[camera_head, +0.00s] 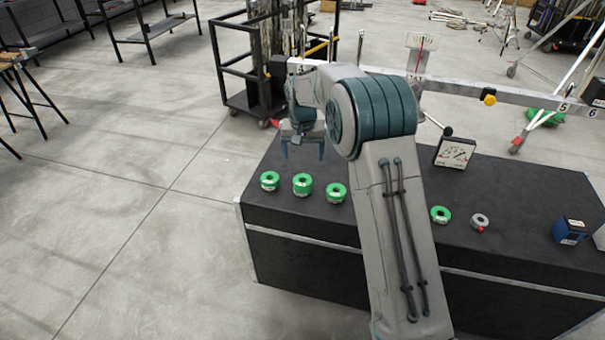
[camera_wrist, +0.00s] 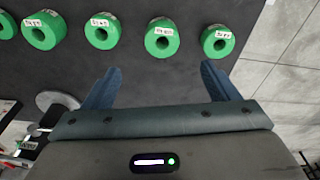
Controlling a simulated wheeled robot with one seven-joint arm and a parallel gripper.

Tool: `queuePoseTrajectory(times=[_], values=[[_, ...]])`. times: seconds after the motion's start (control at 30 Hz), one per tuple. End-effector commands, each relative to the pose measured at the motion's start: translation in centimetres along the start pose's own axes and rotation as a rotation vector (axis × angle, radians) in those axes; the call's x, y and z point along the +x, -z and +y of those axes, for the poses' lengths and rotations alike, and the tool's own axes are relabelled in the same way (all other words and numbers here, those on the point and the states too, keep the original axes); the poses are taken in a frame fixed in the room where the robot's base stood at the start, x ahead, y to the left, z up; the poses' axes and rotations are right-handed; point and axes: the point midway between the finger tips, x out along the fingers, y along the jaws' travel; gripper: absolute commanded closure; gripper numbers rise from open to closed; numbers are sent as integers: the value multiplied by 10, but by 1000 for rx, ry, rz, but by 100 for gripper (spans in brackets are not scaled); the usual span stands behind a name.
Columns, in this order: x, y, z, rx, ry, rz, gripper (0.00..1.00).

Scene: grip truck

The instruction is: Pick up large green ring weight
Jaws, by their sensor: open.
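Several green ring weights stand in a row on a black-topped case. In the head view, one is at the left (camera_head: 270,181), a taller-looking one is in the middle (camera_head: 302,185), and another is just right of it (camera_head: 336,193). A further green ring (camera_head: 440,215) is right of my arm. The wrist view shows labelled green rings across the top, one (camera_wrist: 162,48) ahead of the gap between my fingers. My gripper (camera_head: 304,152) is open and empty, above the case behind the left rings. Its blue fingers (camera_wrist: 160,72) touch no ring. My arm hides part of the row.
The black case (camera_head: 330,255) has a light metal edge. A grey ring (camera_head: 480,221), a blue box (camera_head: 569,231) and a dial gauge (camera_head: 455,153) stand at its right. A metal beam (camera_head: 460,88) crosses behind. Open floor lies left.

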Motion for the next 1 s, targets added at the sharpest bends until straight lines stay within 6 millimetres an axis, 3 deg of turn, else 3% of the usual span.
queuePoseTrajectory(times=[0.17,0.5,0.77,1.0], values=[[14,2,-3,0,-1,-3,19],[76,3,-3,0,0,-2,19],[96,3,-3,0,0,-2,19],[130,6,-4,0,1,0,19]])
